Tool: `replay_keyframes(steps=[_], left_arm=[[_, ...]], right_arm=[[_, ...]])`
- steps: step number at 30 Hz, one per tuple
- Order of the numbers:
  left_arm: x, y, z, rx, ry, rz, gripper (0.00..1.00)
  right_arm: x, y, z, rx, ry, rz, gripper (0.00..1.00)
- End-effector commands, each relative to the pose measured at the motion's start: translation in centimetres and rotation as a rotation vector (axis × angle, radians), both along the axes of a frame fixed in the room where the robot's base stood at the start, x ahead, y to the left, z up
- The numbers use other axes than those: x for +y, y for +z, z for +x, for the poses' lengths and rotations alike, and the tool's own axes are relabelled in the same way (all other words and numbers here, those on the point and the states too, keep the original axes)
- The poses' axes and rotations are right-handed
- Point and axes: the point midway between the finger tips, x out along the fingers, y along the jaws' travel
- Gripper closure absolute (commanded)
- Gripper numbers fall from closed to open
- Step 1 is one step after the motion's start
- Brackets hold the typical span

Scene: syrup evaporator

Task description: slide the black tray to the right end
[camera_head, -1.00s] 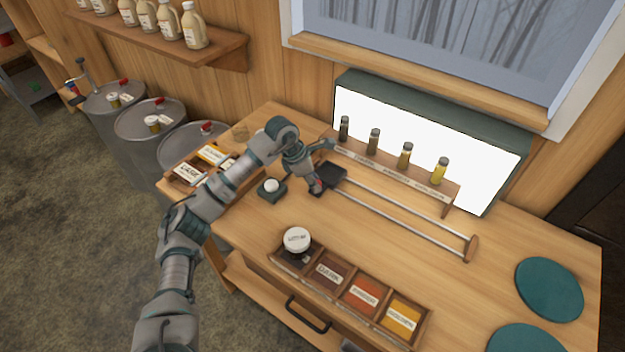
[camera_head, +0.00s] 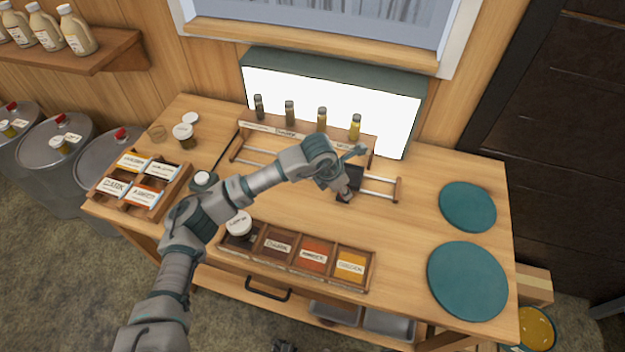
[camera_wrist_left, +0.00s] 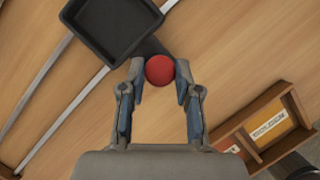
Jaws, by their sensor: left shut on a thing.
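The black tray (camera_head: 352,180) sits on two metal rails (camera_head: 378,194), right of their middle. A short stretch of bare rail shows between it and the wooden right end piece (camera_head: 398,190). My left gripper (camera_head: 345,194) is at the tray's front side and hides part of it. In the left wrist view the tray (camera_wrist_left: 112,24) is empty, with a dark handle ending in a red knob (camera_wrist_left: 160,70). My left gripper (camera_wrist_left: 160,78) is shut on this knob, one finger on each side. My right gripper is not in view.
Several sample bottles (camera_head: 321,118) stand on a wooden rack behind the rails, before a lit panel (camera_head: 385,110). A compartment box (camera_head: 300,262) with labelled cards lies in front. Teal discs (camera_head: 467,207) lie at the right. The table between rails and discs is clear.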

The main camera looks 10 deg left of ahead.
Motion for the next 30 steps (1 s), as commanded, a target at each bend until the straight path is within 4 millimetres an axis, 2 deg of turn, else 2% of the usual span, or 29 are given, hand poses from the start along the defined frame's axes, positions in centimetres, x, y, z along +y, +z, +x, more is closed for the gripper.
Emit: replay_keyframes(steps=[1, 3, 9, 15, 27, 28, 30], left_arm=[[-1.8, 0.6, 0.0, -0.014, -0.003, -0.009, 1.00], [-3.6, 0.6, -0.2, -0.014, -0.003, -0.008, 1.00], [-7.1, 0.6, -0.7, -0.015, 0.000, -0.005, 1.00], [-8.1, 0.6, -0.8, -0.013, 0.000, -0.009, 1.00], [-8.5, 0.6, -1.0, -0.012, 0.000, -0.007, 1.00], [-8.5, 0.6, -1.0, -0.012, 0.000, -0.007, 0.60], [-8.5, 0.6, -1.0, -0.010, 0.000, -0.006, 0.43]], right_arm=[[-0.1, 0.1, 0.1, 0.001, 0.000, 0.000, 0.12], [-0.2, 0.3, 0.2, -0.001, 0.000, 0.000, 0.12], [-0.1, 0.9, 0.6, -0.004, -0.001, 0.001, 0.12], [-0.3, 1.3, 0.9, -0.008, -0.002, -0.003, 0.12], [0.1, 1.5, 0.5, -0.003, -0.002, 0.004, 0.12], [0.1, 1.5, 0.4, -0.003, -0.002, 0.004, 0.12], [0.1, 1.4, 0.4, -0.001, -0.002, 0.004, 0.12]])
